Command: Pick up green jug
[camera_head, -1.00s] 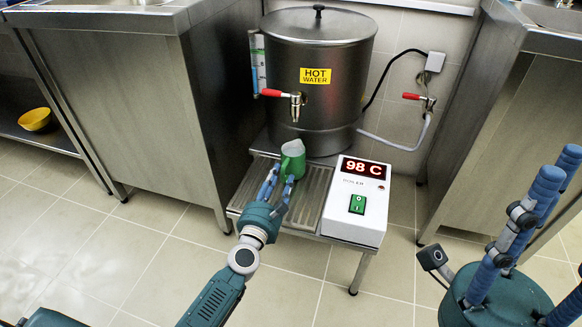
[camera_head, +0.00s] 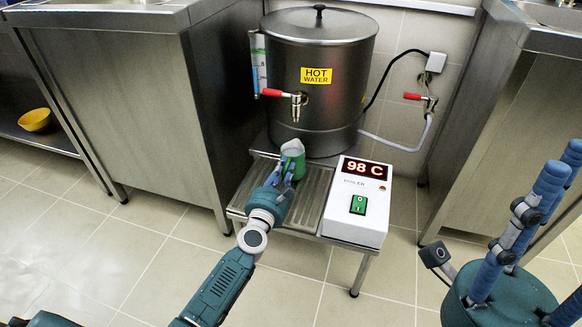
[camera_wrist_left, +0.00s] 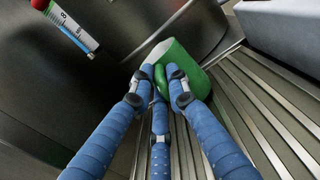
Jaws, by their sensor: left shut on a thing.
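The green jug (camera_head: 294,157) stands on the slatted metal drip tray of the low stand, below the boiler's tap. It has a pale, whitish top. In the left wrist view the jug (camera_wrist_left: 189,68) is at the ends of my blue fingers. My left gripper (camera_head: 284,169) comes from the front left and its fingers are closed around the jug's near side, by its handle. The wrist view shows the left gripper (camera_wrist_left: 160,82) with its fingers meeting at the jug. The fingers hide part of the jug. My right gripper (camera_head: 520,225) is at the right edge, partly cut off.
The steel hot water boiler (camera_head: 319,85) stands behind the jug, its red-handled tap (camera_head: 294,99) just above it. A white control box (camera_head: 357,200) reading 98 C is to the right. Steel cabinets (camera_head: 125,100) flank the stand. A yellow bowl (camera_head: 35,119) is far left.

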